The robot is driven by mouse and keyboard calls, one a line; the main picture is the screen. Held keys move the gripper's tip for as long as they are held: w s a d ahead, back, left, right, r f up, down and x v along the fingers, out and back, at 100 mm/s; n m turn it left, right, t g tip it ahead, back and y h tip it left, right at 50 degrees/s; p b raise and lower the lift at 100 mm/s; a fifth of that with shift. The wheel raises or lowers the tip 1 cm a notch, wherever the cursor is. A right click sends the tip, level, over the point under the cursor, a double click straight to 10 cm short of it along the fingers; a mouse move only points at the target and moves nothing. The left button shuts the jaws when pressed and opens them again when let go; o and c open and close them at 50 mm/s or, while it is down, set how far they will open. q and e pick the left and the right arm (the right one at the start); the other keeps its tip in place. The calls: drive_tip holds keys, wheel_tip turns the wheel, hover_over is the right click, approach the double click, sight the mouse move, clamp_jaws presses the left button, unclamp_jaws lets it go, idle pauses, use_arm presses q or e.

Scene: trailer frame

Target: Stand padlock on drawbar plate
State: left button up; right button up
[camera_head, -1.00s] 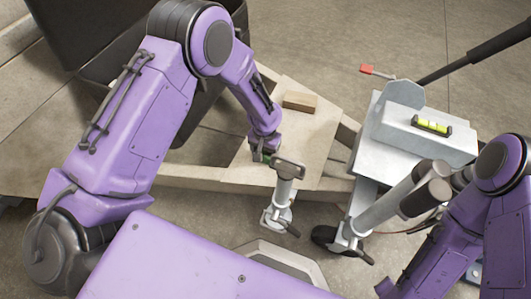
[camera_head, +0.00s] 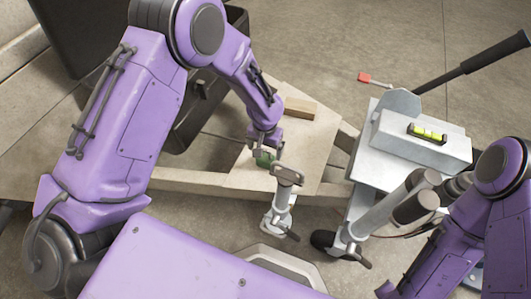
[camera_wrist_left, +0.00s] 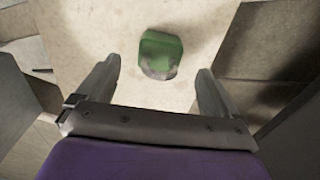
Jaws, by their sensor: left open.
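The padlock (camera_head: 264,159) is a small green body on the pale drawbar plate (camera_head: 316,135), just under my left gripper (camera_head: 264,146) in the head view. In the left wrist view the padlock (camera_wrist_left: 160,50) shows as a green block with a grey, blurred near end. It lies between and slightly ahead of the two fingers of my left gripper (camera_wrist_left: 158,68), with a clear gap on each side. The fingers are open and hold nothing. I cannot tell whether the padlock is upright. My right arm comes in at the right, but its gripper is out of the picture.
A wooden block (camera_head: 301,109) lies at the back of the plate. A jack post (camera_head: 284,185) stands close in front of the padlock. The grey coupling housing (camera_head: 410,140) with a yellow-green level (camera_head: 427,133) is to the right. A dark box (camera_head: 205,105) is behind my left arm.

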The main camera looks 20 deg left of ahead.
use_arm(q)
wheel_tip(320, 180, up, 6)
drive_tip(key=shift+r+p, duration=0.1)
drive_tip(key=shift+p, duration=0.65)
drive_tip(key=s+a+f+n+t, duration=0.1)
drive_tip(key=s+a+f+n, duration=0.25)
drive_tip(key=s+f, duration=0.85)
drive_tip(key=s+a+n+t+y, duration=0.1)
drive_tip(key=s+a+n, duration=0.1)
drive_tip(key=s+a, duration=0.2)
drive_tip(key=s+a+n+t+y, duration=0.1)
drive_tip(key=s+a, duration=0.4)
drive_tip(key=s, duration=0.5)
drive_tip(key=shift+s+n+y, duration=0.25)
drive_tip(key=shift+n+y, duration=0.1)
drive_tip(key=shift+y, duration=0.35)
